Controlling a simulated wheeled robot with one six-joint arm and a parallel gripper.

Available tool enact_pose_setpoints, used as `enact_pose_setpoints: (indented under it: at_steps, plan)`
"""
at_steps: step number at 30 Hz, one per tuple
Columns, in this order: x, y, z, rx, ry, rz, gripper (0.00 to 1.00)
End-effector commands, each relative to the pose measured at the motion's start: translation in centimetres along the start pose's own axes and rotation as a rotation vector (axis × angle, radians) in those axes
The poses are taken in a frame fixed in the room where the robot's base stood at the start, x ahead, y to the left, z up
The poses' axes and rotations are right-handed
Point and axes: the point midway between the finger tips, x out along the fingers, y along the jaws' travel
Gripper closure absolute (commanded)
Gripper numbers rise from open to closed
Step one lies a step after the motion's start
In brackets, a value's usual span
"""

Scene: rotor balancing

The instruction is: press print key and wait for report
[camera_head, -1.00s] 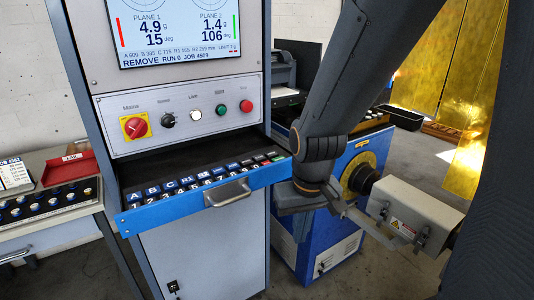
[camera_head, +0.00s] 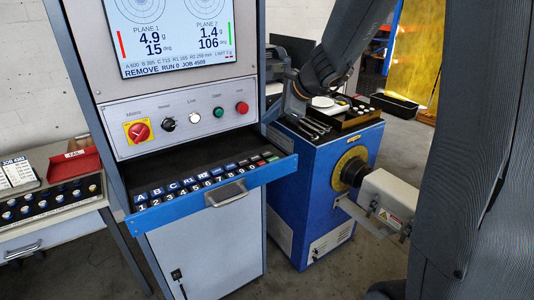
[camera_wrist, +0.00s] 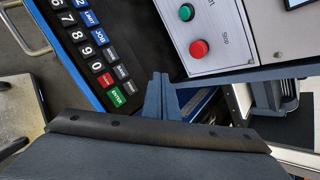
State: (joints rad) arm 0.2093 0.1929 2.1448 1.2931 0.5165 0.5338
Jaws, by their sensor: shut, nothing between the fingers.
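The keypad (camera_head: 205,186) lies in the pulled-out blue drawer (camera_head: 215,196) of the console, with blue letter keys, black number keys and several others. In the wrist view it shows at upper left, with grey keys (camera_wrist: 121,71), a red key (camera_wrist: 105,80) and a green ENTER key (camera_wrist: 116,97). The grey keys' labels are too small to read surely, so I cannot tell which is print. My gripper (camera_wrist: 160,80) is shut and empty, apart from the keys, to their right in the wrist view. The screen (camera_head: 178,35) reads REMOVE, RUN 0, JOB 4509. No printed report is clearly seen.
A blue machine (camera_head: 315,200) with tools on top stands right of the console. The console panel has a red knob (camera_head: 138,131) and red stop button (camera_head: 242,107). A side table at left holds a red tray (camera_head: 75,165) and a weight rack (camera_head: 45,205).

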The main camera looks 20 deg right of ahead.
Motion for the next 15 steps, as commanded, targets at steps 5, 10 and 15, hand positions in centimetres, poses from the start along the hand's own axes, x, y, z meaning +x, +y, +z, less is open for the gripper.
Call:
enact_pose_setpoints:
  at_steps: [5, 10, 15]
  plan:
    - [-0.02, -0.32, 0.04, 0.016, -0.004, -0.007, 1.00]
    - [-0.01, -0.27, 0.03, 0.014, -0.003, -0.007, 1.00]
    - [0.29, -0.05, -0.19, 0.013, -0.003, -0.006, 1.00]
